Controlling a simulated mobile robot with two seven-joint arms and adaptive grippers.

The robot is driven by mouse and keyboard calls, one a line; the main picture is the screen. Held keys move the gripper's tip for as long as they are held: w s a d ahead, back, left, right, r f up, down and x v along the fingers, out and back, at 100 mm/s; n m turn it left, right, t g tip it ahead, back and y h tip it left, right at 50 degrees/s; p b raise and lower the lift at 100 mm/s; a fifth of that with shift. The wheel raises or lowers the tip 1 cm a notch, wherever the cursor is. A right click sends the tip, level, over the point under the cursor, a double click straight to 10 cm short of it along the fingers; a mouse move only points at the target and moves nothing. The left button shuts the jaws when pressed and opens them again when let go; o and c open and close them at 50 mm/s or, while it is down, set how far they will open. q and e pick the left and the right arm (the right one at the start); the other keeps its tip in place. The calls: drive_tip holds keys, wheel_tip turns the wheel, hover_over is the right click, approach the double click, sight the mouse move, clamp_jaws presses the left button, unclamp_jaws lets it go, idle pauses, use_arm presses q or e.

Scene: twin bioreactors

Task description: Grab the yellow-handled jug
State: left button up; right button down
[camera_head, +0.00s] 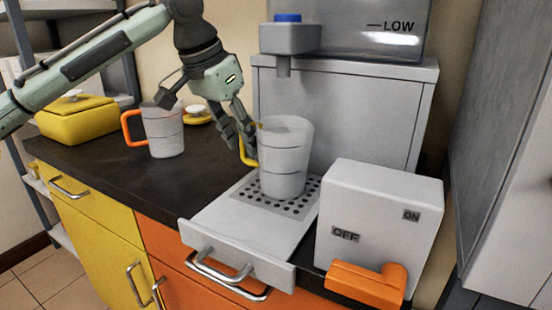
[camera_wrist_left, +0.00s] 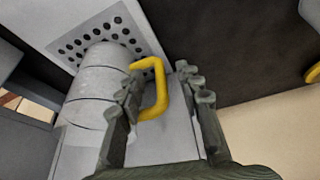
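The yellow-handled jug (camera_head: 285,165) is a pale, translucent vessel standing upright on the perforated drip tray (camera_head: 246,204) under the dispenser spout. Its yellow handle (camera_head: 246,154) points left, toward my left gripper (camera_head: 240,132). In the left wrist view, the jug (camera_wrist_left: 96,82) lies left of the fingers. There the handle (camera_wrist_left: 161,93) shows between the two spread fingers of my left gripper (camera_wrist_left: 163,84), with a gap on the right side. The left finger overlaps the handle's near side, and I cannot tell whether it touches. My right gripper is not in view.
An orange-handled jug (camera_head: 163,132) stands on the dark counter (camera_head: 110,168) to the left, near a yellow box (camera_head: 76,120). The spout with a blue cap (camera_head: 288,36) hangs above the jug. A white switch box (camera_head: 380,215) with an orange lever (camera_head: 366,284) stands close right.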

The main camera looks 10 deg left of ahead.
use_arm(q)
drive_tip(key=shift+w+f, duration=0.15)
drive_tip(key=shift+f, duration=0.2)
drive_tip(key=shift+c, duration=0.5)
clamp_jaws()
drive_tip(key=shift+d+r, duration=0.1)
drive_tip(key=shift+r, duration=0.1)
